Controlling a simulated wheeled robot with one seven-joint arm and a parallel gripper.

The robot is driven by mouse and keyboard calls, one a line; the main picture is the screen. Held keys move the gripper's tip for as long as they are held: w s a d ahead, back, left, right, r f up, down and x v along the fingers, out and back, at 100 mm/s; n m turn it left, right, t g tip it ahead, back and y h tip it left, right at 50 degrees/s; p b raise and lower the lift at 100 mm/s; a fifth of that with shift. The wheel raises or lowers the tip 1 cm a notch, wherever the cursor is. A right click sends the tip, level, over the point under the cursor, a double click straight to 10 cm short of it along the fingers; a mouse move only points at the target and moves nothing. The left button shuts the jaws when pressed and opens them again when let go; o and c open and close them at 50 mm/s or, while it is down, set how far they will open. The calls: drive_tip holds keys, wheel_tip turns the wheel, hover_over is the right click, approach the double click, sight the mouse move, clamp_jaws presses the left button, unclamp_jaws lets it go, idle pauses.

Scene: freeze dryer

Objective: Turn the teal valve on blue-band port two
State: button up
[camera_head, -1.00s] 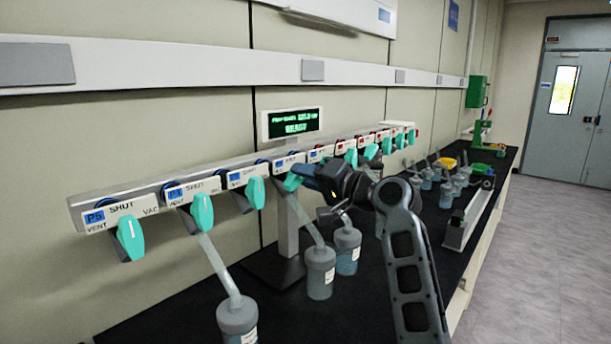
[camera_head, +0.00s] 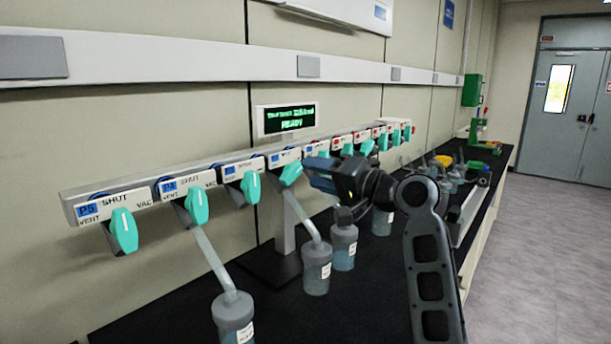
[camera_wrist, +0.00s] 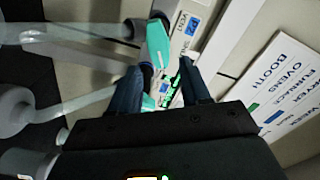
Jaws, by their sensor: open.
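Teal valves hang in a row along the port rail. The fourth from the left, port two by its place in the row, has a teal valve (camera_head: 291,173) that leans, its top toward the right. Its label is too small to read. My gripper (camera_head: 315,174) is just right of this valve, open, with its fingers pointing at the rail and nothing visibly held. In the wrist view, a teal valve (camera_wrist: 158,42) is just beyond the fingertips of my gripper (camera_wrist: 162,76). More teal shows between the fingers; I cannot tell which valve that is.
The P5 valve (camera_head: 124,230) and P4 valve (camera_head: 196,205) hang at the left. Flasks (camera_head: 317,268) stand below the rail on the black bench (camera_head: 190,320). A lit display (camera_head: 287,119) stands behind the rail. Red-band ports continue to the far right.

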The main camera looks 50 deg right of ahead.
drive_tip(key=shift+s, duration=1.65)
